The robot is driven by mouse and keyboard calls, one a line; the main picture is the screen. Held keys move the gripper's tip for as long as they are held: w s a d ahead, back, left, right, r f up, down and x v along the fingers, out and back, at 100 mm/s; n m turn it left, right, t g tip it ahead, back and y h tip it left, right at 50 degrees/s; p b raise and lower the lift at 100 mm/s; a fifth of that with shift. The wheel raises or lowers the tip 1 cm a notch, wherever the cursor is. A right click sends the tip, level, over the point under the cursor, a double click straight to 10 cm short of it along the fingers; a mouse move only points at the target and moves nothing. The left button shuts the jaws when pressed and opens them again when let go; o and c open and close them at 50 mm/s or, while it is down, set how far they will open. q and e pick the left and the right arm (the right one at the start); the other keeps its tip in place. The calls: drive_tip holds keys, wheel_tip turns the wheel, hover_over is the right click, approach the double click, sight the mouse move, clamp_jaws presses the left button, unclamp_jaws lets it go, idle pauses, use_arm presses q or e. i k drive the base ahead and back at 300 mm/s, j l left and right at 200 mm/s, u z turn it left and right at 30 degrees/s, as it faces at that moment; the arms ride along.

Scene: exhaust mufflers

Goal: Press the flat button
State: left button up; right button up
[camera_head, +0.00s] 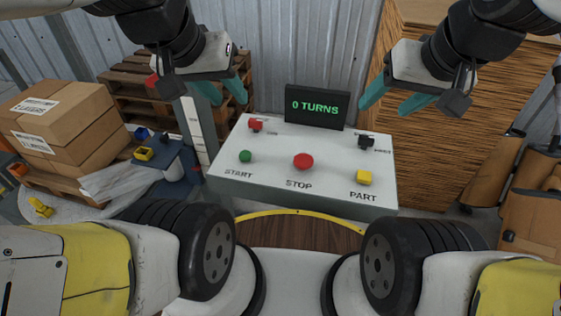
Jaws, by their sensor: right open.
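A grey-white control panel (272,165) stands in front of me. My right gripper (382,109) is above the right back corner, open and empty. Neither appears to touch the panel.
A black display (318,106) reading "0 TURNS" stands at the panel's back edge between the grippers. Cardboard boxes (65,130) and wooden pallets (140,80) are at left. A brown slatted stack (425,150) is close behind the panel at right. The air above the buttons is clear.

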sight(244, 155)
drive_tip(key=k+z, duration=0.25)
drive_tip(key=k, duration=0.6)
drive_tip(key=i+j, duration=0.15)
drive_tip(key=i+u, duration=0.05)
drive_tip(key=i, duration=0.05)
